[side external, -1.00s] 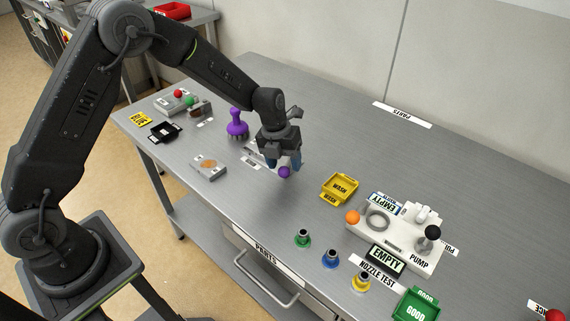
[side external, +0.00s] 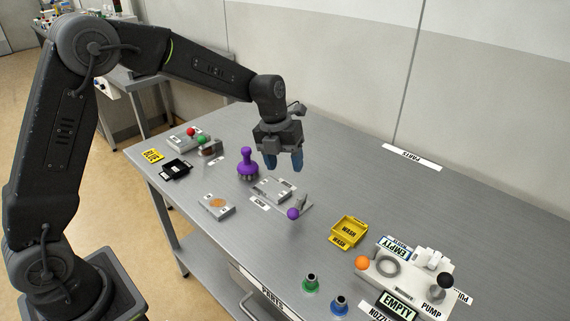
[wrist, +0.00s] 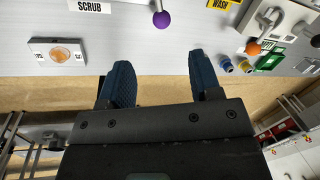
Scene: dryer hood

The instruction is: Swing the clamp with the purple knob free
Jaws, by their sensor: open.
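The clamp's purple knob (side external: 293,213) sits low at the front right of a grey fixture (side external: 272,190), on a short arm beside a small upright bracket. In the wrist view the purple knob (wrist: 161,19) shows at the top, beyond the fingertips. My gripper (side external: 283,162) is open and empty, with blue finger pads, raised above the fixture and apart from the knob. In the wrist view my gripper (wrist: 155,80) shows its two fingers spread wide.
A purple ribbed handle piece (side external: 247,165) stands behind left of the fixture. A grey block with an orange disc (side external: 217,206) is at front left. A yellow WASH tray (side external: 349,232) and a white pump unit (side external: 410,268) stand right. The table behind the fixture is clear.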

